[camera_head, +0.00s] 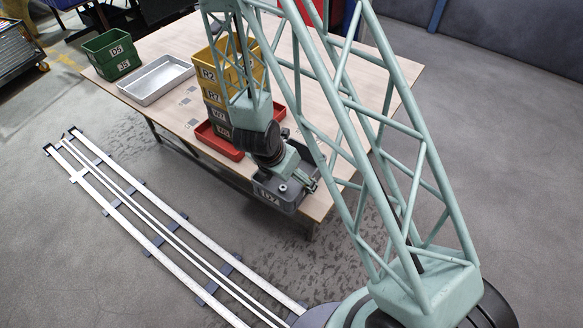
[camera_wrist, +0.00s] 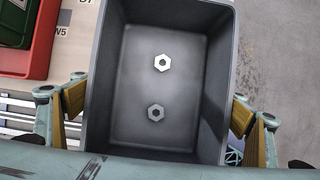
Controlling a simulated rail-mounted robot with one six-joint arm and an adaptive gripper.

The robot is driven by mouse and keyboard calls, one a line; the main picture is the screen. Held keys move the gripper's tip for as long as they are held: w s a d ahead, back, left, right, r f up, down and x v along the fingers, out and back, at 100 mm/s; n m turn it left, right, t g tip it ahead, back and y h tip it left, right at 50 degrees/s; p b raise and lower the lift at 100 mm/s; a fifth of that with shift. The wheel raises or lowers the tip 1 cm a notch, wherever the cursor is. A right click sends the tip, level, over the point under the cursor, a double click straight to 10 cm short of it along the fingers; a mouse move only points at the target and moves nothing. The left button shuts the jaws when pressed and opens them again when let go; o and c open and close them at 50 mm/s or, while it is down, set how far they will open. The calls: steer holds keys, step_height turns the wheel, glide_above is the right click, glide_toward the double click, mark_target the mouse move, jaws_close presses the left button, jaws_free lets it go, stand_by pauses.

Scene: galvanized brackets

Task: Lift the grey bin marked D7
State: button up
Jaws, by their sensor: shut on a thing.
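The grey bin marked D7 (camera_head: 268,196) is at the near right part of the table, by its front edge. In the wrist view the bin (camera_wrist: 128,75) fills the middle and I look down into it; two hexagonal nuts (camera_wrist: 162,63) lie on its floor. My gripper (camera_head: 300,174) is at the bin. In the wrist view its fingers (camera_wrist: 158,115) press against the bin's left and right outer walls. The bin's underside is hidden, so I cannot tell whether it touches the table.
A stack of bins, yellow ones on top (camera_head: 207,75), stands at the red tray (camera_head: 228,148), just left of my gripper. A silver tray (camera_head: 155,80) and green bins (camera_head: 112,54) are farther left. The tabletop right of my arm (camera_head: 388,85) looks clear.

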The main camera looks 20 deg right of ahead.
mark_target(291, 187)
steer(key=shift+s+a+r, duration=0.1)
steer(key=shift+s+a, duration=0.25)
steer(key=shift+s, duration=0.5)
steer(key=shift+s+a+r, duration=0.1)
steer(key=shift+s+a, duration=0.2)
steer(key=shift+s, duration=0.5)
steer(key=shift+w, duration=0.1)
